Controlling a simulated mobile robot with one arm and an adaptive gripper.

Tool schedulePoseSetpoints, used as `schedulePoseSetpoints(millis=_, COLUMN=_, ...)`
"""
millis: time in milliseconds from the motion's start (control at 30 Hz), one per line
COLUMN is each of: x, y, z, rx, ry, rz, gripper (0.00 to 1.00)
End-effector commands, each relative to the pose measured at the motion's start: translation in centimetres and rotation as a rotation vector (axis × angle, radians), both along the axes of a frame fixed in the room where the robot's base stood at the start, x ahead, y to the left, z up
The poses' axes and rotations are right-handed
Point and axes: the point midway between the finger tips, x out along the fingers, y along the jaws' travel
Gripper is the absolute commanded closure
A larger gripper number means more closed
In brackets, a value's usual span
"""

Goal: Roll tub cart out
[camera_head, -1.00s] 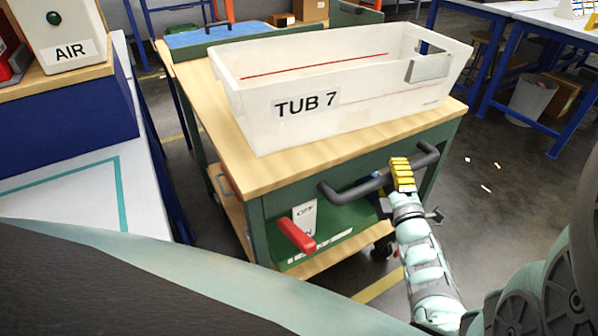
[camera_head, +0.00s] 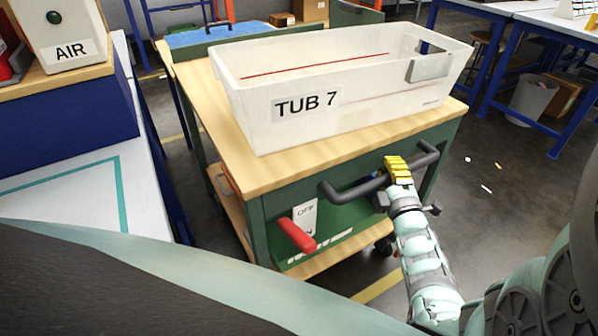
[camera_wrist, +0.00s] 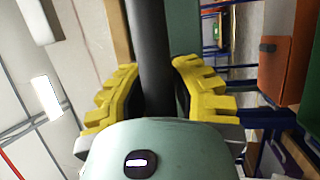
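The tub cart (camera_head: 285,165) has a wooden top, a green frame and a lower shelf. A white tub labelled TUB 7 (camera_head: 255,105) sits on its top. A dark bar handle (camera_head: 345,191) runs across the cart's near side. My gripper (camera_head: 396,168) is at the right part of this handle. In the wrist view the handle (camera_wrist: 152,60) passes between my two yellow fingers, whose pads appear to press on both sides of it. A red lever (camera_head: 297,235) is below the handle at left, beside a plate (camera_head: 305,217) marked OFF at the top; its lower word is partly hidden.
A white-topped bench (camera_head: 75,185) with a box labelled AIR (camera_head: 62,50) stands close on the left. Blue-legged tables (camera_head: 500,65) and a bin (camera_head: 532,97) are at the right. A blue-topped surface (camera_head: 205,36) is behind the cart. Open floor with small white scraps (camera_head: 486,189) lies right of the cart.

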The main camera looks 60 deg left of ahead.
Motion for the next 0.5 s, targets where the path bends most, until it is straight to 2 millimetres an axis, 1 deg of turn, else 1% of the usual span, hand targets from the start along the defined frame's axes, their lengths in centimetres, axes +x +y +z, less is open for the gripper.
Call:
schedulePoseSetpoints(millis=33, x=-0.02, y=0.01, z=0.00, rx=0.000, ry=0.000, rz=0.000, gripper=0.94)
schedulePoseSetpoints(millis=100, x=0.00, y=0.00, z=0.00, rx=0.000, ry=0.000, rz=0.000, gripper=1.00)
schedulePoseSetpoints(millis=500, x=0.04, y=-0.06, z=0.01, rx=0.001, ry=0.000, rz=-0.001, gripper=1.00)
